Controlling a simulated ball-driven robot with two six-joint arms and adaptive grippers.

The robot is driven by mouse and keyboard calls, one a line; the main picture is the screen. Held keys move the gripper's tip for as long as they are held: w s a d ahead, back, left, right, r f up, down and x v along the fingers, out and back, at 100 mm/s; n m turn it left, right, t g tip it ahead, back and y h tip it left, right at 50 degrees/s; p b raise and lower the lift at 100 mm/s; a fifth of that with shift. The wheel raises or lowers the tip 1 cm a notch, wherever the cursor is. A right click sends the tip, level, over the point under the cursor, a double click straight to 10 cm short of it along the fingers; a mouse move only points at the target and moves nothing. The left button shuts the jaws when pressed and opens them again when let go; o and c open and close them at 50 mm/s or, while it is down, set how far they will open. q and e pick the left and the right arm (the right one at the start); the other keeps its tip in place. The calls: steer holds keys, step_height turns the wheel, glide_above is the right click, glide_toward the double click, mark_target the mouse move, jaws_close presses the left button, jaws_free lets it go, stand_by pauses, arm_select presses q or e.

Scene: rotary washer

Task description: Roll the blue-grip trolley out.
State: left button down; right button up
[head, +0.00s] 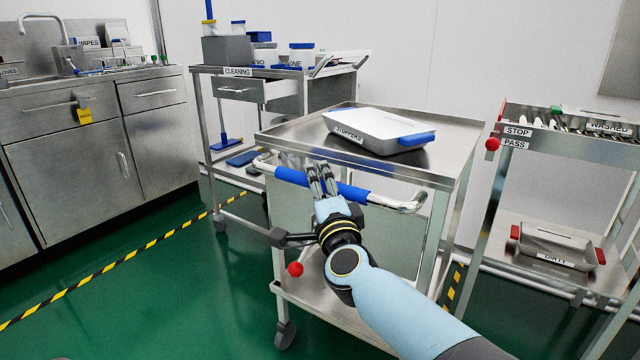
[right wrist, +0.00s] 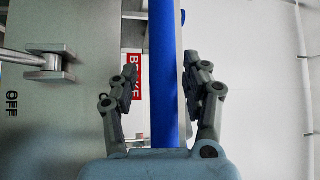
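The blue-grip trolley (head: 280,131) stands in the middle of the head view, a steel cart with a blue bar handle (head: 352,193) along its near side. My right gripper (head: 320,178) is at the handle, left of the bar's middle. In the right wrist view the blue bar (right wrist: 165,75) runs between the two fingers of my right gripper (right wrist: 160,72). The fingers are spread, with a gap to the bar on the left; contact on the right is unclear. A red-knobbed lever (head: 295,268) sits below the handle. My left gripper is out of view.
A white STOPPERS tray (head: 372,128) with a blue handle rests on the trolley. A CLEANING cart (head: 240,88) stands behind left, a STOP/PASS rack (head: 560,140) at right. Yellow-black tape (head: 130,260) crosses the green floor. BRAKE (right wrist: 134,77) and OFF labels show in the wrist view.

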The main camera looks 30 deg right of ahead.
steer(key=v, duration=1.2)
steer(key=shift+r, duration=0.1)
